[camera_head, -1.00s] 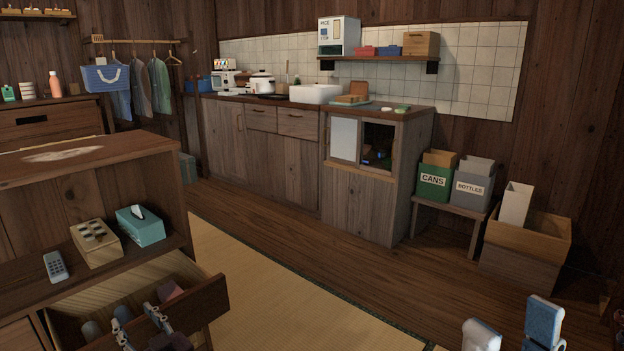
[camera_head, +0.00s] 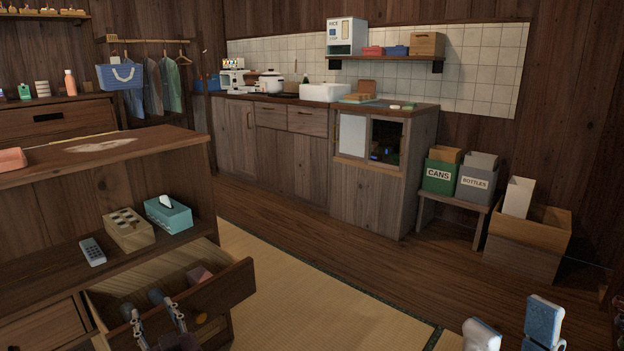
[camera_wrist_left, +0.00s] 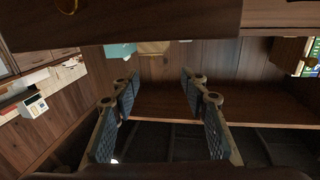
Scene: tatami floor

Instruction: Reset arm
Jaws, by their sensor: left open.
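My left gripper (camera_head: 141,304) is at the lower left of the head view, in front of the pulled-out drawer (camera_head: 225,290). Its two fingers are spread apart. In the left wrist view the open fingers (camera_wrist_left: 160,90) have nothing between them.
The drawer juts from the wooden cabinet (camera_head: 60,185). A remote (camera_head: 92,251), a board-like box (camera_head: 128,229) and a teal tissue box (camera_head: 168,214) sit on its shelf. The tatami (camera_head: 300,300) is clear. Bins (camera_head: 438,175) stand on a bench at right.

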